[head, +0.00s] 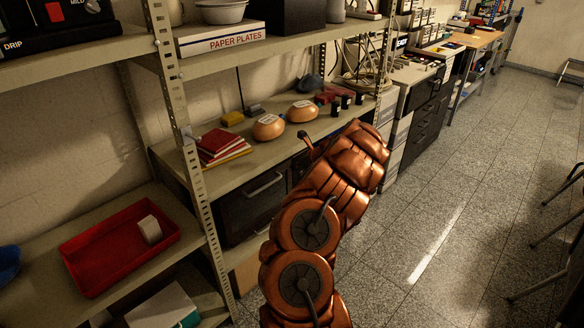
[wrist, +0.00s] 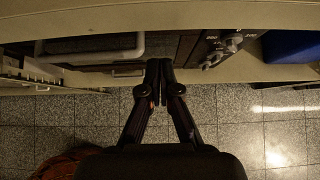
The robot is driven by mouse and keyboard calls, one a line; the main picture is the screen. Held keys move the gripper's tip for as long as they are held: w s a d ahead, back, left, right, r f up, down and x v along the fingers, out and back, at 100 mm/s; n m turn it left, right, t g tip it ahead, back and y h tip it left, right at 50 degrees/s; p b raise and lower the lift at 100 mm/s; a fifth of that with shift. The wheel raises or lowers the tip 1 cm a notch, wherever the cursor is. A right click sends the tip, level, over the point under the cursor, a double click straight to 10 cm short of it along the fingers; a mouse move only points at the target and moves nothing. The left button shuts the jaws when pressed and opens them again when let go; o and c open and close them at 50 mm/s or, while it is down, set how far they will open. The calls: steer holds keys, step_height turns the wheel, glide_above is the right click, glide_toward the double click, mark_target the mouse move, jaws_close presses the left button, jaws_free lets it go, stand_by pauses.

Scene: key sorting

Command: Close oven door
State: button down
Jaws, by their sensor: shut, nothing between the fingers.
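The oven (head: 250,207) is a dark box on the shelf below the one with the orange objects, with a pale bar handle (head: 265,184) across its front. Its door looks upright or nearly so; I cannot tell whether it is fully shut. In the wrist view the handle (wrist: 95,55) is left of the fingertips, and the oven's knobs (wrist: 220,47) are to their right. My gripper (wrist: 160,63) is shut and empty, with its tips close to the oven front; contact is unclear. In the head view my copper-coloured arm hides the gripper and the oven's right part.
A shelf edge (wrist: 180,17) runs just above the oven in the wrist view. A red tray (head: 120,268) with a white roll sits on the left shelf. A metal upright (head: 196,165) stands left of the oven. Open tiled floor (head: 450,200) lies to the right.

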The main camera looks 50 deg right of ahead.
steer(key=v, duration=0.6)
steer(key=shift+r, duration=0.3)
steer(key=shift+s, duration=0.1)
